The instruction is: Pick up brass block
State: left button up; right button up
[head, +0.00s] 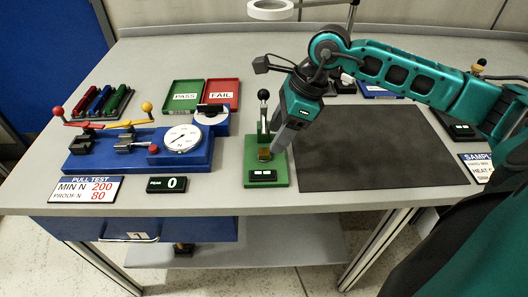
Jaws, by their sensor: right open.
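A small brownish block (264,155), which looks like the brass block, sits on a green stand (252,179) with an upright lever with a black knob at its back and a small display at its front. My right gripper (276,147) comes in from the right and points down beside the block, on its right. It is open, and I see nothing in it. Its fingers partly overlap the stand, and I cannot tell whether they touch the block. My left gripper is not in view.
A dark mat (370,150) lies right of the stand. A blue pull tester (140,150) with a dial, a green PASS tray (185,97) and a red FAIL tray (223,93) stand to the left. A ring lamp (270,10) hangs above. The front strip of the table is mostly clear.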

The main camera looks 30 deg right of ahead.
aim_at(265, 151)
jog(key=x, duration=0.5)
jog(key=shift+w+d+f, duration=0.1)
jog(key=shift+w, duration=0.2)
grip_shut()
